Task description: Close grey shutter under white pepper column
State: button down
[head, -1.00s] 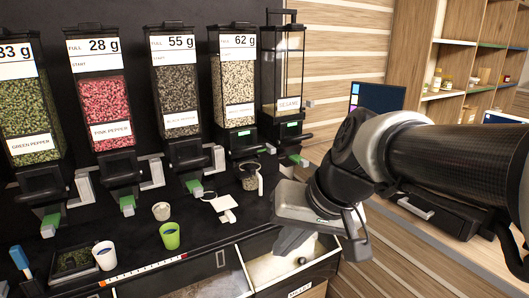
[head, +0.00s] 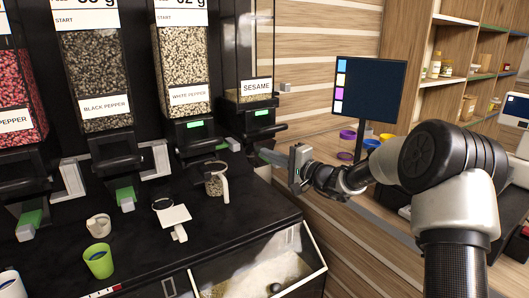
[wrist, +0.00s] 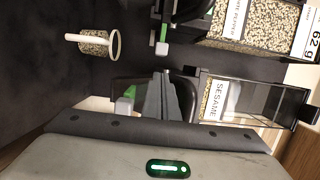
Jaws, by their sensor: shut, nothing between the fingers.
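The white pepper column (head: 182,65) stands full of pale grains in the head view, and part of it shows at the top of the wrist view (wrist: 238,22). Its black outlet (head: 200,137) has a small grey piece (head: 230,144) at the right side, which I take for the shutter. Whether it is open or shut I cannot tell. A clear jar with a white handle (head: 214,187) holds some grains below that outlet; it also shows in the wrist view (wrist: 94,43).
The sesame column (head: 254,60) stands between my gripper and the white pepper column, its outlet jutting forward. A white scoop-like piece (head: 174,216), a beige cup (head: 98,226) and a green cup (head: 98,262) stand on the black counter. A monitor (head: 368,92) stands behind my arm.

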aim_at(235, 148)
jog(key=p+x, duration=0.1)
jog(key=x, duration=0.8)
jog(key=shift+s+a, duration=0.15)
jog(key=s+a+b, duration=0.1)
jog(key=b, duration=0.1)
jog(key=s+a+b, duration=0.1)
jog(key=a+b, duration=0.1)
jog(key=b, duration=0.1)
jog(key=shift+s+a+f, duration=0.15)
jog(key=shift+a+f, duration=0.05)
jog(key=shift+r+p, duration=0.3)
jog(key=shift+p, duration=0.05)
jog(key=shift+d, duration=0.1)
jog(key=shift+d+f, duration=0.1)
